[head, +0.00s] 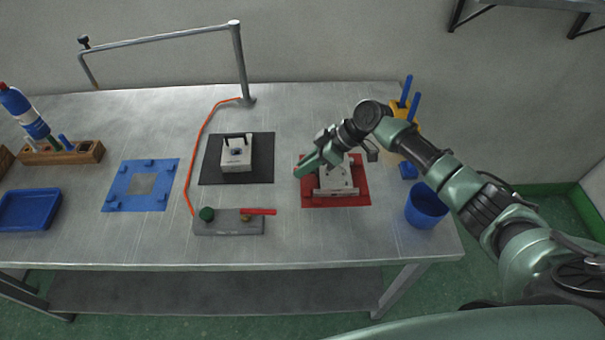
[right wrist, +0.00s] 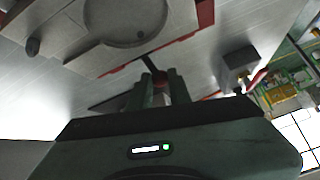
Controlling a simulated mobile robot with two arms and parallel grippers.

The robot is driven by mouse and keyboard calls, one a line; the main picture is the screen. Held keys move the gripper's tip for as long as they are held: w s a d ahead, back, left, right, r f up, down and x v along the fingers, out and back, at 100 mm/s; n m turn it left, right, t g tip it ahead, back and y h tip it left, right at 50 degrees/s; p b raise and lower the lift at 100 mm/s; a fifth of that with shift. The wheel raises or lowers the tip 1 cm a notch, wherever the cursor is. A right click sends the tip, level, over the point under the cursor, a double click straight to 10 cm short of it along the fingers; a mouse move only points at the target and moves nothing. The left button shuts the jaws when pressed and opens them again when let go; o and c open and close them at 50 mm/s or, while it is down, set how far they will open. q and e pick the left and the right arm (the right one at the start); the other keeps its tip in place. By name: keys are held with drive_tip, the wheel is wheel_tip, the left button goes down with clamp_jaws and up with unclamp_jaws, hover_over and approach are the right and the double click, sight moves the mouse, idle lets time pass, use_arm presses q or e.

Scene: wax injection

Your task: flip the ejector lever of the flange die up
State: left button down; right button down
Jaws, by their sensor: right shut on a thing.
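The flange die (head: 337,181) is a pale grey metal block on the red mat (head: 352,201) right of the table's middle. In the right wrist view a grey plate with a round recess (right wrist: 122,22) shows above the fingers, apparently part of this die. My right gripper (head: 303,171) is at the die's left side, partly covering it. In the right wrist view its two fingers (right wrist: 162,88) are closed around a small dark and reddish piece, which looks like the ejector lever (right wrist: 150,70). The lever's exact angle is hard to tell. My left gripper is out of view.
A second die (head: 236,158) stands on a black mat (head: 208,172). A grey block with a green knob and red handle (head: 258,212) is at the front. A blue cup (head: 427,206) stands right of the red mat. A blue mat (head: 117,190) lies left.

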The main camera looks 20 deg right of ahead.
drive_tip(key=shift+d+y+b, duration=0.2)
drive_tip(key=shift+y+b, duration=0.6)
drive_tip(key=shift+b, duration=0.35)
drive_tip(key=shift+r+t+b, duration=0.3)
drive_tip(key=shift+b, duration=0.05)
drive_tip(key=shift+s, duration=0.1)
drive_tip(key=c, duration=1.3)
unclamp_jaws()
drive_tip(key=shift+d, duration=0.1)
